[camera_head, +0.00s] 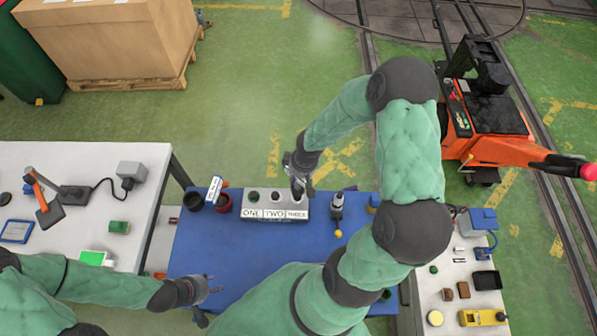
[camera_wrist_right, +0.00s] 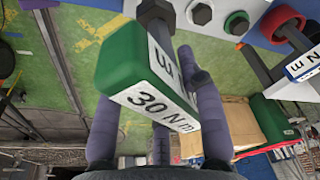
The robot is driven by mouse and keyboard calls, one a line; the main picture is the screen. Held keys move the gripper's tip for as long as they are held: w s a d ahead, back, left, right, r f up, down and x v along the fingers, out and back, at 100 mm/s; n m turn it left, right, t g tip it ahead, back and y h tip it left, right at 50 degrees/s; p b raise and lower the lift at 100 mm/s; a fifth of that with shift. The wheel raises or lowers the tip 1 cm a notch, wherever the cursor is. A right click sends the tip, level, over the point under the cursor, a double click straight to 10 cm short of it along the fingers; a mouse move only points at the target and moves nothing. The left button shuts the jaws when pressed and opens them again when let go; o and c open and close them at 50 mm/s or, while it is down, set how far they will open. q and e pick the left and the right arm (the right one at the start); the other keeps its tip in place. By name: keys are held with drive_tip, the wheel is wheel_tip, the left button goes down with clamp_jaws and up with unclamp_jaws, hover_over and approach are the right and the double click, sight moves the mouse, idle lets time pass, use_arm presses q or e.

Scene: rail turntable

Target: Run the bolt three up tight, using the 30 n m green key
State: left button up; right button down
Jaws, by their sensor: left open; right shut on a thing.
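The green key (camera_wrist_right: 150,80), labelled 30 N m, is held between the fingers of my right gripper (camera_wrist_right: 165,110); its dark shaft points at the bolt block. In the head view my right gripper (camera_head: 299,172) is over the right end of the grey block (camera_head: 262,228) marked ONE, TWO, THREE. Bolts one (camera_head: 253,196) and two (camera_head: 275,196) show on the block. Bolt three is hidden at the gripper and key; I cannot tell whether the key is seated on it. My left gripper (camera_head: 203,290) is open and empty above the mat's left front.
A blue-handled key (camera_wrist_right: 303,62) stands in a red holder (camera_head: 223,204), beside a black cup (camera_head: 193,201). A yellow-tipped tool (camera_head: 337,212) is right of the block. The blue table (camera_head: 250,262) is clear in front. A white table (camera_head: 80,160) stands left.

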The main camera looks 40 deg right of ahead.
drive_tip(key=shift+w+r+n+y+p, duration=0.1)
drive_tip(key=shift+n+y+p, duration=0.1)
drive_tip(key=shift+n+p, duration=1.05)
drive_tip(key=shift+w+r+n+y+p, duration=0.1)
drive_tip(key=shift+n+y+p, duration=0.1)
drive_tip(key=shift+n+p, duration=1)
drive_tip(key=shift+f+p, duration=0.1)
drive_tip(key=shift+p, duration=0.8)
use_arm(q)
wheel_tip(320, 180, up, 7)
drive_tip(key=shift+r, duration=0.15)
drive_tip(key=shift+f+b, duration=1.1)
use_arm(e)
drive_tip(key=shift+x, duration=0.95)
use_arm(q)
drive_tip(key=shift+f+b, duration=1.35)
use_arm(e)
drive_tip(key=shift+s+a+f, duration=0.1)
drive_tip(key=shift+f, duration=0.55)
drive_tip(key=shift+s+f, duration=0.15)
drive_tip(key=shift+f, duration=0.45)
use_arm(q)
drive_tip(key=shift+f+b, duration=2.4)
use_arm(e)
drive_tip(key=shift+s+m, duration=0.1)
drive_tip(key=shift+m, duration=1.15)
